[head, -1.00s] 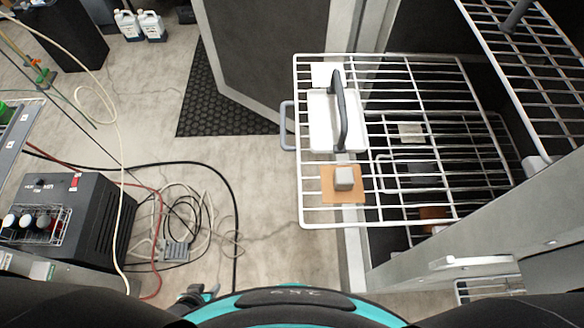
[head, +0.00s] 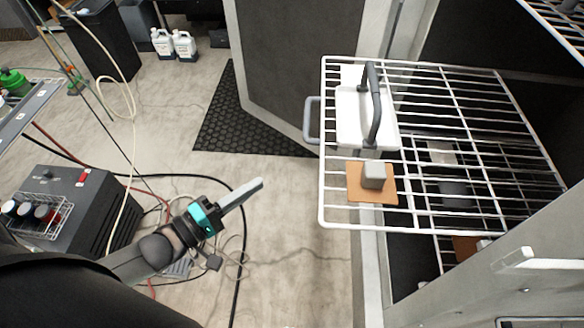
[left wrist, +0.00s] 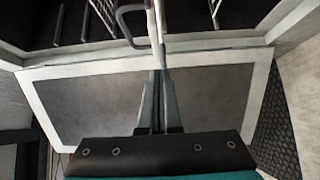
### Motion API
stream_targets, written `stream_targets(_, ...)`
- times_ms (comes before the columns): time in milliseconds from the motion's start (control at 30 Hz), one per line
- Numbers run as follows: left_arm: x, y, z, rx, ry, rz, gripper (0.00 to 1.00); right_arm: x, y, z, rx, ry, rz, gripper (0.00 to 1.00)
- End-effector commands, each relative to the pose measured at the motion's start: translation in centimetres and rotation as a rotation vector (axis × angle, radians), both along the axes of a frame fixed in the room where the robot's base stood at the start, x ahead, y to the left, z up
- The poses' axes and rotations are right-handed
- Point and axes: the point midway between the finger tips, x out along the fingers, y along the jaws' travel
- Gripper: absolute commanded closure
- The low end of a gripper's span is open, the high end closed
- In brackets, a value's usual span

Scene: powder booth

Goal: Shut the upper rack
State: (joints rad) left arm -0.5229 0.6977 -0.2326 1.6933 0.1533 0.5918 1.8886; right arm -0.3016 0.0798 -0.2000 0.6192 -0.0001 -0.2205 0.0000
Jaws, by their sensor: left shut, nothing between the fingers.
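The upper rack (head: 440,225) is a white wire shelf that sticks out of the dark booth on the right in the head view. A grey loop handle (head: 312,120) is on its left front edge. The handle also shows at the top of the left wrist view (left wrist: 132,24). On the rack are a white block with a dark grey handle (head: 350,118) and a grey cube on an orange square (head: 373,175). My left gripper (head: 258,185) is shut and empty, left of and below the rack, apart from it. My right gripper is not in view.
The booth door (head: 300,70) stands open behind the rack. A lower rack (head: 470,150) lies beneath, inside the booth. A black machine (head: 75,200), cables and hoses are on the floor at left. Bare floor (head: 290,250) lies between gripper and booth.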

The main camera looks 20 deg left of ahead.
Motion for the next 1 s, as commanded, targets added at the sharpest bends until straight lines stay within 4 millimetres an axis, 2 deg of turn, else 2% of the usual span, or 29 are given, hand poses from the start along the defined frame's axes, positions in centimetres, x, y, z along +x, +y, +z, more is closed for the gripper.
stream_targets(167, 1.9, -1.0, 0.1, -0.001, -0.005, 0.002, 1.00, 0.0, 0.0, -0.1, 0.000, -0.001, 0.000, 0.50)
stream_targets(633, 8.8, -4.8, 0.0, 0.003, -0.004, 0.003, 1.00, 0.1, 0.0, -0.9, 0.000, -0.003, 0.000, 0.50)
stream_targets(800, 9.3, -7.2, 0.0, 0.000, 0.000, 0.003, 1.00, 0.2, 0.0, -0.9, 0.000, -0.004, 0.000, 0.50)
stream_targets(1000, 9.6, -8.4, 0.0, 0.004, 0.000, 0.002, 1.00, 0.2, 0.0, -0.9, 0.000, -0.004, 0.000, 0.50)
